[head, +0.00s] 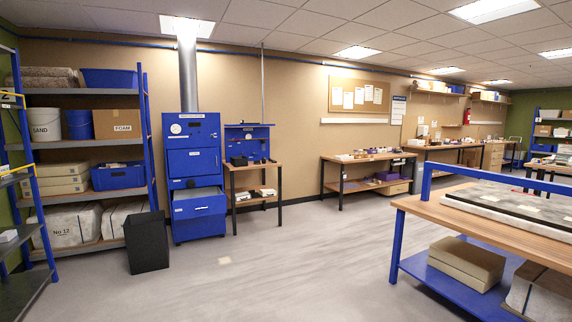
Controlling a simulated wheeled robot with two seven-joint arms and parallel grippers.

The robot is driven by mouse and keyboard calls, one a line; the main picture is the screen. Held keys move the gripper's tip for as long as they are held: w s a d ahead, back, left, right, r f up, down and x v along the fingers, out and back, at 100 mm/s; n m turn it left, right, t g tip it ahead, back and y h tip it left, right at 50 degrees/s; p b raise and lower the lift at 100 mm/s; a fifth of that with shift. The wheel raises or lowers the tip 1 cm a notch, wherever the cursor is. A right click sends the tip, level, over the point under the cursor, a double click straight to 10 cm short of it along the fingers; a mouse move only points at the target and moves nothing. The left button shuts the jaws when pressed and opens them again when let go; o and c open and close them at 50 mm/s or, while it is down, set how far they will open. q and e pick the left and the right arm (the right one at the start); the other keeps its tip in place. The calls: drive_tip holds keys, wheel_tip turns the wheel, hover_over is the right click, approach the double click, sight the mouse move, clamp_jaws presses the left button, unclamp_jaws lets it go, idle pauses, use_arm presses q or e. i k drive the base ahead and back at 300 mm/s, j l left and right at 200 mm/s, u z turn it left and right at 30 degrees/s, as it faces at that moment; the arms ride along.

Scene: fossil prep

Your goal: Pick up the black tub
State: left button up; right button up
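A tall black open-topped bin (148,245) stands upright on the floor at the left, in front of the shelving. A small black box-like container (238,161) sits on the small wooden table (252,167) beside the blue cabinet. It is too small to make out in detail, and I cannot tell which of the two is the black tub. Neither of my grippers is in view.
A blue cabinet (192,161) has a lower drawer (199,207) pulled out. Loaded shelving (90,90) stands at the left. A wooden workbench (450,213) with a blue lower shelf blocks the right. The grey floor (290,260) between is clear.

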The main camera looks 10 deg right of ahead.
sight(238, 161)
drive_tip(key=i+z, duration=0.15)
drive_tip(key=i, duration=7)
drive_tip(key=l, duration=0.15)
